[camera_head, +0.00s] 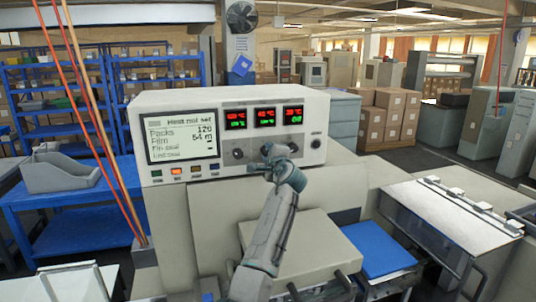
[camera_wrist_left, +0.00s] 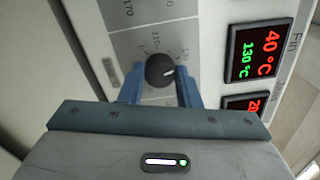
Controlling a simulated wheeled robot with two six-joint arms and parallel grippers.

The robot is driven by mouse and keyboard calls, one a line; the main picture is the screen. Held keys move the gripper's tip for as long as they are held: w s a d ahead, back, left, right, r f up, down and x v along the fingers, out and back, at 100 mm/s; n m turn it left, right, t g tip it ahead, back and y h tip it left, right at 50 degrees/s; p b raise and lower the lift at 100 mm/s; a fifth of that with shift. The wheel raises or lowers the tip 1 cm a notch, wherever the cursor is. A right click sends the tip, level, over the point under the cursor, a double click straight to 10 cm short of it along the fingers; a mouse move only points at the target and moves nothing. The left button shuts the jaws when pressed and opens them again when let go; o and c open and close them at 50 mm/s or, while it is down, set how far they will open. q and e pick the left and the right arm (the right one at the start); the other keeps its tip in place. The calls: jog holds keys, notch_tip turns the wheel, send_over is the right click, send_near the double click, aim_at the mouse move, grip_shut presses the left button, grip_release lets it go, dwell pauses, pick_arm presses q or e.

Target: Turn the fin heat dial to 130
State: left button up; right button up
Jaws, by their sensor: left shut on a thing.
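The fin heat dial (camera_wrist_left: 160,71) is a dark round knob with a white pointer mark, on a grey scale plate with printed numbers such as 110 and 170. My left gripper (camera_wrist_left: 161,88) is shut on it, with a blue finger on each side. Beside it in the wrist view, the display labelled FIN (camera_wrist_left: 258,53) reads 40 °C in red and 130 °C in green. In the head view my left gripper (camera_head: 272,158) reaches the middle of the control panel (camera_head: 330,112) and hides the dial there. My right gripper is not in view.
The panel screen (camera_head: 182,135) reads "Heat not set". Another knob (camera_head: 238,153) sits left of my gripper, with lit buttons (camera_head: 176,171) farther left. A beige cover (camera_head: 310,250) lies below my arm. A blue pad (camera_head: 380,250) lies to its right.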

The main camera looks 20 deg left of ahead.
pick_arm(q)
jog(key=shift+f, duration=0.2)
jog(key=o, duration=0.9)
jog(key=shift+c, duration=0.2)
jog(key=shift+o, duration=0.5)
jog(key=shift+d+r, duration=0.1)
jog(key=shift+r, duration=0.05)
jog(key=b+v, duration=0.5)
jog(key=v, duration=0.6)
jog(key=shift+w, duration=0.15)
